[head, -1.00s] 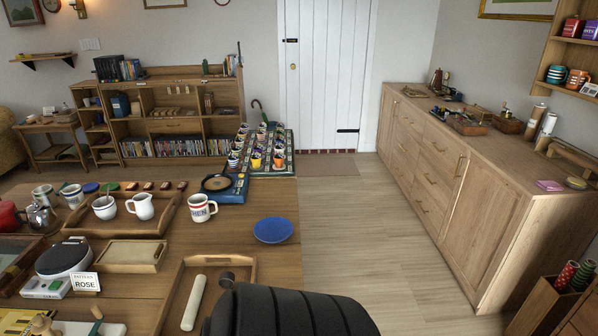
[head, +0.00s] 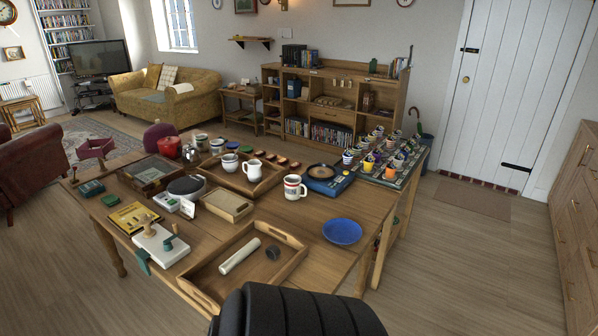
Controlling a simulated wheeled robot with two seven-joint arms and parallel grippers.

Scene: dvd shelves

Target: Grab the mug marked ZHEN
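A white mug (head: 294,187) with a red band and dark lettering stands upright on the wooden table (head: 318,207). Its lettering is too small to read for certain now; in the earlier head view it looks like it ends in "HEN". Its handle points right. The mug stands left of a blue plate (head: 342,231) and in front of a blue board with a dark round pan (head: 322,172). Neither of my grippers shows in the head view. A black ribbed part of my own body covers the bottom middle.
A wooden tray (head: 262,226) with a white roll lies at the table's front. Another tray (head: 238,178) holds a white jug (head: 252,169) and cups. Several patterned cups stand on a board at the back right. Open floor (head: 470,260) lies right of the table.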

